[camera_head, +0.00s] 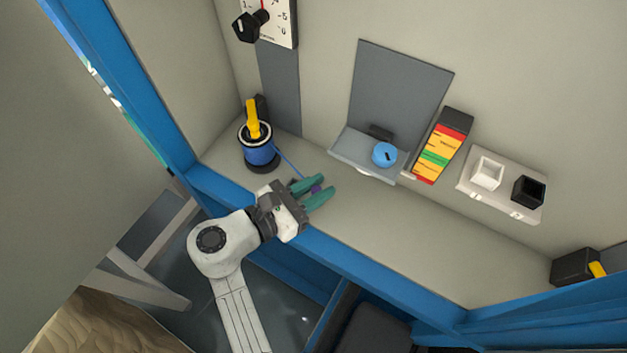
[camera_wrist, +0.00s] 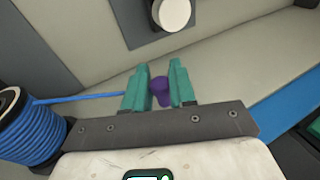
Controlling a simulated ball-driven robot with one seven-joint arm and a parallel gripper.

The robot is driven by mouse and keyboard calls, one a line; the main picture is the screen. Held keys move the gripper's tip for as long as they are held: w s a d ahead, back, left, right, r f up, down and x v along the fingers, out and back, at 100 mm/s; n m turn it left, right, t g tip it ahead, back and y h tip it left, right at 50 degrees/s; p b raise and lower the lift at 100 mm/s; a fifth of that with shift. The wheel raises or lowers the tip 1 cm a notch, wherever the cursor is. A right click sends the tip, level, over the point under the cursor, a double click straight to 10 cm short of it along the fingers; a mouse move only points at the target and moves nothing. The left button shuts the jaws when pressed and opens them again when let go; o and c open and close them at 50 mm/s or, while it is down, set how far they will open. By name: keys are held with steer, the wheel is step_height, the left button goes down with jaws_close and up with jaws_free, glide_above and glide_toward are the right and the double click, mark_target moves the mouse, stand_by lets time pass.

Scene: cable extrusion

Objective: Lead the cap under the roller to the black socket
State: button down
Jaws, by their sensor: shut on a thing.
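My gripper (camera_head: 325,186) is shut on a small purple cap (camera_head: 316,189), which sits between the green fingers and is clear in the wrist view (camera_wrist: 160,90). A thin blue cable (camera_head: 288,164) runs from the blue spool (camera_head: 260,152) to the gripper; it also shows in the wrist view (camera_wrist: 85,97). A round blue piece, apparently the roller (camera_head: 384,154), is on the grey bracket, right of and beyond my gripper. The black socket (camera_head: 528,191) is farther right, beside a white socket (camera_head: 488,172).
The grey bracket (camera_head: 350,148) projects from the back wall. A red, yellow and green striped block (camera_head: 440,150) stands between it and the sockets. A blue edge beam (camera_head: 350,260) runs along the shelf front. The shelf (camera_head: 400,222) is bare right of my gripper.

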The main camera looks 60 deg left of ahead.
steer(key=shift+w+d, duration=1.05)
steer(key=shift+d, duration=1.1)
steer(key=shift+w+d, duration=1)
steer(key=shift+d, duration=1.1)
steer(key=shift+w+d, duration=1.05)
steer(key=shift+d, duration=1.1)
steer(key=shift+p, duration=0.3)
